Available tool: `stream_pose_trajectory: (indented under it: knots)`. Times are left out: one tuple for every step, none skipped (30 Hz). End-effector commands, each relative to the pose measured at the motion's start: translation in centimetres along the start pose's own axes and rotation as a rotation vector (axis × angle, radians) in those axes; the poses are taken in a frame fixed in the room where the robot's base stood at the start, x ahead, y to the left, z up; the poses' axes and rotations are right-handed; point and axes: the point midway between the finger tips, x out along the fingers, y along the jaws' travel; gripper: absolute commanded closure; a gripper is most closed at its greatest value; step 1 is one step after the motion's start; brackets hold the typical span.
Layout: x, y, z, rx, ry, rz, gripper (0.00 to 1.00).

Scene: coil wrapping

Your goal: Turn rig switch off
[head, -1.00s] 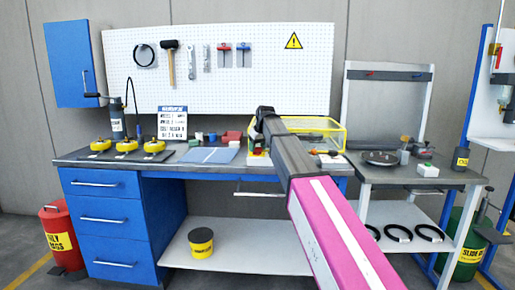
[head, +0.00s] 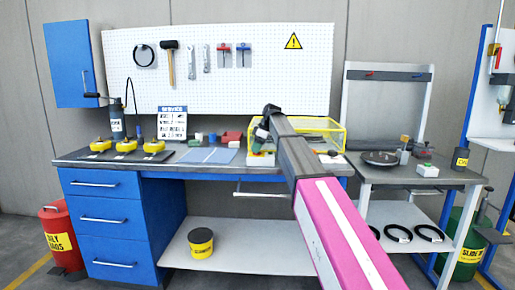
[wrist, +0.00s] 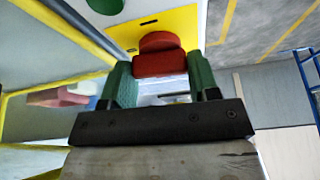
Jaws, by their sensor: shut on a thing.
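The rig switch appears as a red round knob (wrist: 160,62) on a yellow panel (wrist: 178,24) in the wrist view. My gripper (wrist: 159,78) has its green fingers on either side of the knob and is shut on it. In the head view my gripper (head: 261,138) is at the left end of the yellow-framed clear box (head: 322,134) on the blue workbench. The knob is too small and covered to make out there. I cannot tell its turned position.
Coloured blocks and a blue board (head: 208,155) lie left of my gripper on the workbench (head: 190,167). Yellow-based items (head: 127,146) stand farther left. A grey side bench (head: 400,178) with a dark round plate (head: 380,158) is on the right.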

Motion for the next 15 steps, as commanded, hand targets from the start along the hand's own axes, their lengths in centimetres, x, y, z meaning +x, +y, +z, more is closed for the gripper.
stream_pose_trajectory:
  knots:
    - [-0.04,0.14,-0.03,-0.02,0.0,-0.008,0.68]
    - [-0.04,0.14,-0.03,-0.034,0.0,-0.013,0.68]
    - [-0.04,0.13,-0.03,-0.048,0.0,-0.02,0.68]
    - [-0.03,0.12,-0.03,-0.059,0.0,-0.024,0.68]
    - [-0.03,0.12,-0.03,-0.068,0.0,-0.028,0.68]
    - [-0.03,0.11,-0.03,-0.078,0.0,-0.033,0.68]
    - [-0.02,0.11,-0.03,-0.085,0.0,-0.035,0.68]
    - [-0.02,0.1,-0.03,-0.092,0.0,-0.038,0.68]
    - [-0.02,0.1,-0.04,-0.099,0.0,-0.04,0.68]
    - [-0.02,0.1,-0.04,-0.103,0.0,-0.042,0.68]
    - [-0.01,0.09,-0.04,-0.106,0.0,-0.043,0.68]
    - [-0.01,0.09,-0.04,-0.109,0.0,-0.045,0.68]
    - [-0.01,0.09,-0.03,-0.112,0.0,-0.045,0.68]
    - [-0.01,0.08,-0.03,-0.113,0.0,-0.046,0.68]
    - [-0.01,0.08,-0.03,-0.115,0.0,-0.047,0.68]
